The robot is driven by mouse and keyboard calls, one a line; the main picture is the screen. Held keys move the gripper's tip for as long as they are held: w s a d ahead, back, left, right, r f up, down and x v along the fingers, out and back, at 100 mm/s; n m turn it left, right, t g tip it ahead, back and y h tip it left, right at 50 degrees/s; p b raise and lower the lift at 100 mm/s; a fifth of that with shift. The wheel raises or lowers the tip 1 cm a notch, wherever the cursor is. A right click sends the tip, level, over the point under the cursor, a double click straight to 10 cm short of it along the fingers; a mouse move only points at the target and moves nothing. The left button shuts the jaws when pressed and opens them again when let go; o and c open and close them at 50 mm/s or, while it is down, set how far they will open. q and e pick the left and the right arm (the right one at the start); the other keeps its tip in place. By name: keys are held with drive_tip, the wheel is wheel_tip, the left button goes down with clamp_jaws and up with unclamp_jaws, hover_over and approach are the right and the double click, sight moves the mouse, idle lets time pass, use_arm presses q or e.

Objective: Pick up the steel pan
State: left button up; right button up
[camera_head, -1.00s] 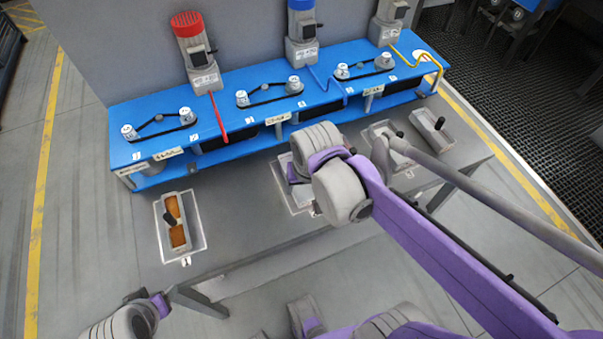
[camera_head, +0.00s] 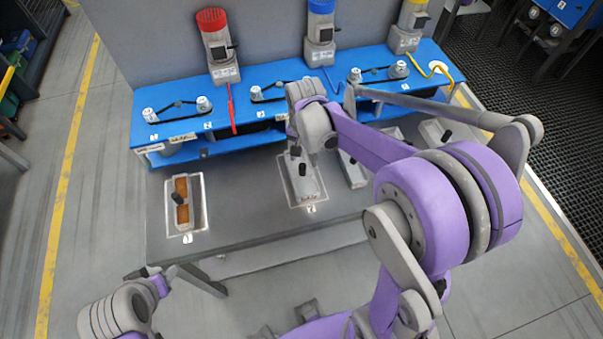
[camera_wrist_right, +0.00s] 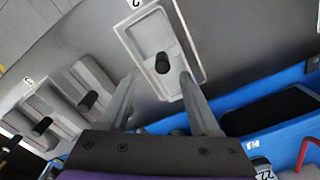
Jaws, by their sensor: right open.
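A grey steel pan with a black knob (camera_head: 303,180) lies in the clear-edged tray marked 2 (camera_head: 311,208) on the grey table. In the right wrist view the pan (camera_wrist_right: 148,35) lies straight ahead of my right gripper (camera_wrist_right: 158,82). That gripper is open, its two fingers apart on either side of the knob, with nothing held. In the head view my right gripper (camera_head: 297,150) is over the far end of the pan, mostly hidden by its wrist. My left gripper (camera_head: 146,273) is low at the left, off the table; its jaws are too small to read.
A pan with orange-brown contents (camera_head: 181,203) sits in another tray to the left. More grey pans (camera_head: 436,132) with black knobs stand to the right. The blue machine bench (camera_head: 190,122) with motors and belts runs along the back. Bare table lies between the left two trays.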

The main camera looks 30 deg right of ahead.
sight(303, 165)
wheel_tip(303, 165, down, 5)
drive_tip(key=shift+w+a+r, duration=0.1)
drive_tip(key=shift+w, duration=0.05)
clamp_jaws()
idle(0.4)
idle(1.0)
